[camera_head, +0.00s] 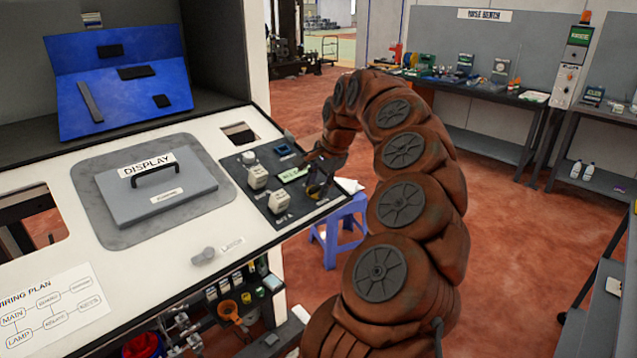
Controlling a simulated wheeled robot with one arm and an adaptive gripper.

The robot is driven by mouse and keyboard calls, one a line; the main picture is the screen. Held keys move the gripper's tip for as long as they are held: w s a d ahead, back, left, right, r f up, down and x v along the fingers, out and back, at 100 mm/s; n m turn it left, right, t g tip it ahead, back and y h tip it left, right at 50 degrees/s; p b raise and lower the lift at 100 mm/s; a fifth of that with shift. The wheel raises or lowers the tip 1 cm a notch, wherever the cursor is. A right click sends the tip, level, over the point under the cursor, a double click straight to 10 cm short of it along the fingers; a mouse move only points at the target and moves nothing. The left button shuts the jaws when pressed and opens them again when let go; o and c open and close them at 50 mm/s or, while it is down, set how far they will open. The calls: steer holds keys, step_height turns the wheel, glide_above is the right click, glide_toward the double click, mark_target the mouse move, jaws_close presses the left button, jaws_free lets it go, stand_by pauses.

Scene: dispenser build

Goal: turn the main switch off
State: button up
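A dark switch panel (262,194) is set in the right end of the white console top.
A grey display cover (157,204) with a black handle lies left of the panel. A latch knob (203,255) is at the console's front. A blue tilted board (125,75) stands behind. A blue stool (343,235) is beyond the console's right edge. Open red floor extends right.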

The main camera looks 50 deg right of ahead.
jaws_close()
